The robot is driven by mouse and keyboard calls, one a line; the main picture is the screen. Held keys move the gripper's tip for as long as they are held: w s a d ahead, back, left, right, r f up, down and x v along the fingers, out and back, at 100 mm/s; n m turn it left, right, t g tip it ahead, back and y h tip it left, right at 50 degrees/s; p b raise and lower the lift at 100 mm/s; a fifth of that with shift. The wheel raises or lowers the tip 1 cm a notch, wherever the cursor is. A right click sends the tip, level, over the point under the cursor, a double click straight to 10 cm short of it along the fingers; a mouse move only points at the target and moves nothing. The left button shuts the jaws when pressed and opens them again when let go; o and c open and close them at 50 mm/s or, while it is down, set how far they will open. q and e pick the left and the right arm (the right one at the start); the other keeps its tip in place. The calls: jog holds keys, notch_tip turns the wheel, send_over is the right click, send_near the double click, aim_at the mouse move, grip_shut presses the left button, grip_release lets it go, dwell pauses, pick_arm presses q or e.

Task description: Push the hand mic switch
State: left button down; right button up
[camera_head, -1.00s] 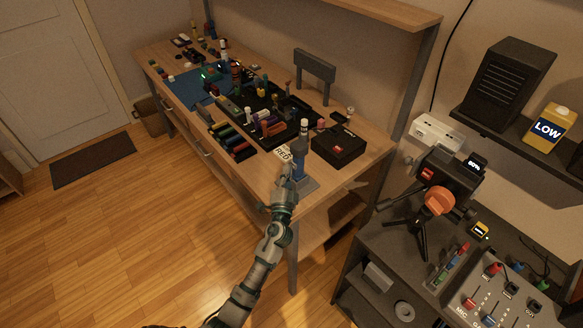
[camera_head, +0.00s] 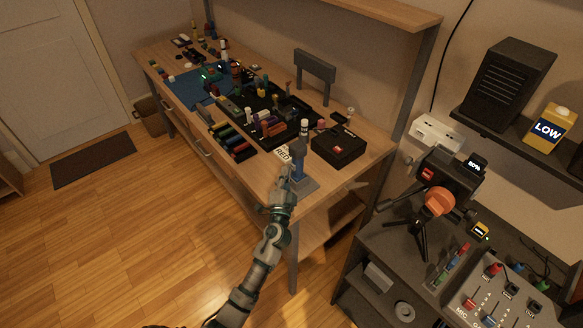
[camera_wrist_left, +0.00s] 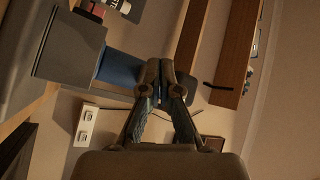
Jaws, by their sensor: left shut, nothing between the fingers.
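An upright blue-handled device with a pale top (camera_head: 299,168) stands on a grey base at the near end of the workbench; it looks like the hand mic, but its switch cannot be made out. My left gripper (camera_head: 286,173) is shut and empty, just left of the blue handle; whether they touch is unclear. In the left wrist view, the shut fingertips (camera_wrist_left: 160,69) are at the end of a blue shaft (camera_wrist_left: 119,68) that runs from a dark grey block (camera_wrist_left: 68,45). My right gripper is not in view.
The workbench (camera_head: 265,179) holds a black box (camera_head: 339,146), a white "RED" card (camera_head: 283,154) and a black tray crowded with small items. A mixer panel (camera_head: 497,303) and a tripod device (camera_head: 447,178) are at the right.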

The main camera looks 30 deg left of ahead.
pick_arm(q)
jog(key=shift+s+a, duration=0.25)
jog(key=shift+s, duration=0.35)
jog(key=shift+s+a+p, duration=0.15)
jog(key=shift+s+a, duration=0.15)
jog(key=shift+s, duration=0.45)
jog(key=shift+s+a+p, duration=0.2)
jog(key=shift+s+a, duration=0.15)
jog(key=shift+s, duration=0.45)
jog(key=shift+s+a+p, duration=0.15)
jog(key=shift+s+a, duration=0.15)
jog(key=shift+s, duration=0.45)
